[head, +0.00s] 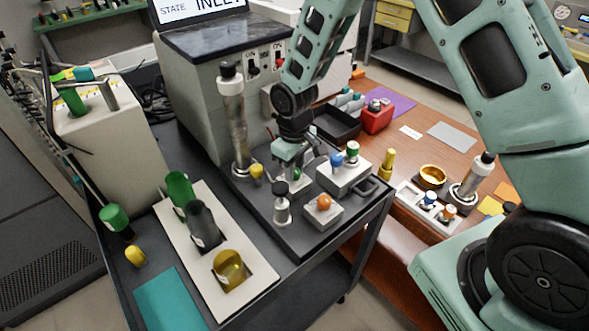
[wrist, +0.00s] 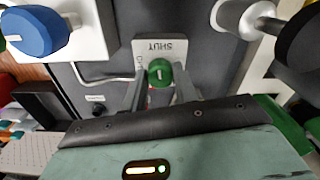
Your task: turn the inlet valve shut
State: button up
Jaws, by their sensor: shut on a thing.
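The inlet valve appears to be the green knob (wrist: 159,72) with a short white mark, in the middle of the wrist view. It sits by a pale plate (wrist: 147,47) lettered SHUT, upside down in that view; further lettering is partly hidden by a finger. The white mark runs up and down in the picture. My gripper (wrist: 161,88) has one finger on each side of the knob and is shut on it. In the head view my gripper (head: 291,173) points down at the dark bench panel and hides the knob.
A box with blue and green knobs (head: 345,178) stands close at right of my gripper. An orange-knobbed box (head: 322,211) and a black-topped post (head: 282,207) are in front. A tall metal cylinder (head: 232,120) and yellow knob (head: 257,172) stand left.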

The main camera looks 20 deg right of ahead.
jog(key=shift+m, duration=0.5)
jog(key=shift+w, duration=0.1)
jog(key=o, duration=1)
notch_tip(320, 180, up, 18)
jog(key=shift+f+b, duration=0.25)
jog(key=shift+b, duration=0.95)
jog(key=s+a+n, duration=0.1)
jog(key=s+a, duration=0.1)
jog(key=s, duration=0.7)
jog(key=s+a, duration=0.2)
jog(key=s, duration=0.7)
jog(key=s+a+n, duration=0.1)
jog(key=s+a, duration=0.1)
jog(key=s, duration=0.7)
jog(key=shift+a+f+n+y, duration=0.15)
jog(key=shift+f+n+y, duration=0.15)
